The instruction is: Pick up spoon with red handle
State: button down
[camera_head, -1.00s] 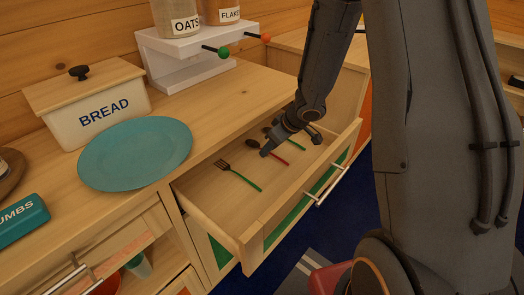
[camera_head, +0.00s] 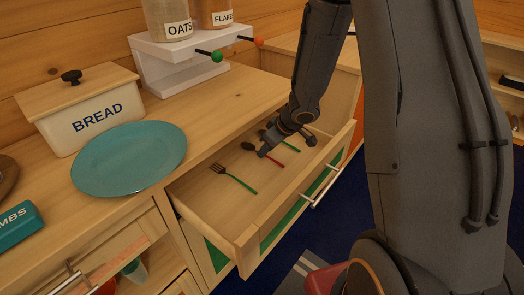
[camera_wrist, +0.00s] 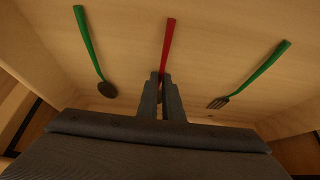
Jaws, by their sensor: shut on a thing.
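The spoon with the red handle (camera_wrist: 168,42) lies in the open drawer (camera_head: 228,215). In the head view its dark bowl (camera_head: 247,146) and part of its red handle (camera_head: 276,162) show on either side of my gripper. My gripper (camera_head: 263,153) is down in the drawer. In the wrist view my gripper (camera_wrist: 161,80) is shut on the spoon, near the lower end of the red handle. The fingers hide the spoon's bowl there. I cannot tell whether the spoon is clear of the drawer floor.
A green-handled fork (camera_head: 234,179) and a green-handled spoon (camera_wrist: 88,42) lie in the drawer on either side. The drawer front has a metal handle (camera_head: 328,186). A blue plate (camera_head: 128,158), a bread box (camera_head: 90,115) and a white shelf (camera_head: 185,62) stand on the counter.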

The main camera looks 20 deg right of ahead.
notch_tip(320, 180, up, 7)
jog(key=p, duration=0.3)
jog(key=shift+r+p, duration=0.1)
jog(key=shift+p, duration=0.25)
jog(key=s+a, duration=0.2)
jog(key=s, duration=0.2)
jog(key=s+a+b, duration=0.1)
jog(key=s+a, duration=0.1)
jog(key=s, duration=0.3)
jog(key=s+a+b, duration=0.1)
jog(key=s+a, duration=0.1)
jog(key=s, duration=0.3)
jog(key=shift+s+a, duration=0.2)
jog(key=shift+a, duration=0.2)
jog(key=s+a+p, duration=0.1)
jog(key=p, duration=0.5)
jog(key=shift+s, duration=0.4)
